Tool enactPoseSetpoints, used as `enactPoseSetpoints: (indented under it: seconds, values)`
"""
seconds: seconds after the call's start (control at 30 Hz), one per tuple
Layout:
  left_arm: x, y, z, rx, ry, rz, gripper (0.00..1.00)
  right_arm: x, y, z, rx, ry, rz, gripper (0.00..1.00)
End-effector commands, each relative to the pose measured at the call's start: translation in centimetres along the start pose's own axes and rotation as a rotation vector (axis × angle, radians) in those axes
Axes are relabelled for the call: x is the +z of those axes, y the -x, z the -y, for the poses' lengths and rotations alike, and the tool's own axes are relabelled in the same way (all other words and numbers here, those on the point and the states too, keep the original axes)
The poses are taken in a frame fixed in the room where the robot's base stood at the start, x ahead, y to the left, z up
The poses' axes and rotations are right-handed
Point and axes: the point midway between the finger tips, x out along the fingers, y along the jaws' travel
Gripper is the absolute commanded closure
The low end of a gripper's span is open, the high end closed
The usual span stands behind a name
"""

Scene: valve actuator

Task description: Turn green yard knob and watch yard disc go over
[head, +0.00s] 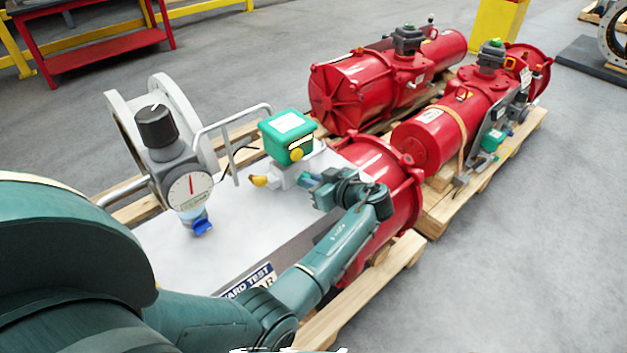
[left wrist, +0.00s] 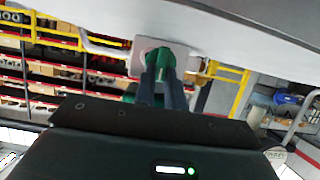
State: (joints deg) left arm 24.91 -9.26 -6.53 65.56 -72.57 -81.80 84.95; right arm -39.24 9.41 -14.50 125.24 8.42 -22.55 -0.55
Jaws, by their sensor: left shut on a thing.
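The green knob (left wrist: 157,56) shows in the left wrist view, on a pale square plate. My left gripper (left wrist: 163,84) is shut on it, with both dark fingers reaching up to it. In the head view my left gripper (head: 312,181) is at the right side of a white block (head: 285,176) under a green box (head: 288,133); the knob is mostly hidden there. A yellow round piece (head: 296,155) sits on the front of the green box. I cannot tell which part is the yard disc. My right gripper is not in view.
A regulator with a black knob (head: 157,126) and a gauge (head: 190,191) stands on the pale panel (head: 215,245) at left. A metal guard rail (head: 233,122) rises beside the green box. Red actuators (head: 362,88) lie on wooden pallets beyond. Grey floor is clear at right.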

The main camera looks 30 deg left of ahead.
Motion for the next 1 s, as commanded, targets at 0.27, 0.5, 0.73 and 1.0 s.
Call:
enactPoseSetpoints:
  seconds: [0.27,0.5,0.73,1.0]
  values:
    - [0.0,0.0,0.0,-0.001,-0.001,-0.001,1.00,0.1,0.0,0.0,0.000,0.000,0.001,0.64]
    - [0.1,-0.1,-0.2,-0.023,-0.053,-0.001,1.00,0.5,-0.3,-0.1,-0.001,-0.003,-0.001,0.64]
    - [0.2,-0.1,-0.5,-0.080,-0.188,-0.002,1.00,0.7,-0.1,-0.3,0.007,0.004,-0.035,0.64]
    - [0.2,-0.2,-0.9,-0.157,-0.376,-0.002,1.00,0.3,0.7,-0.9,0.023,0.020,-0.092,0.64]
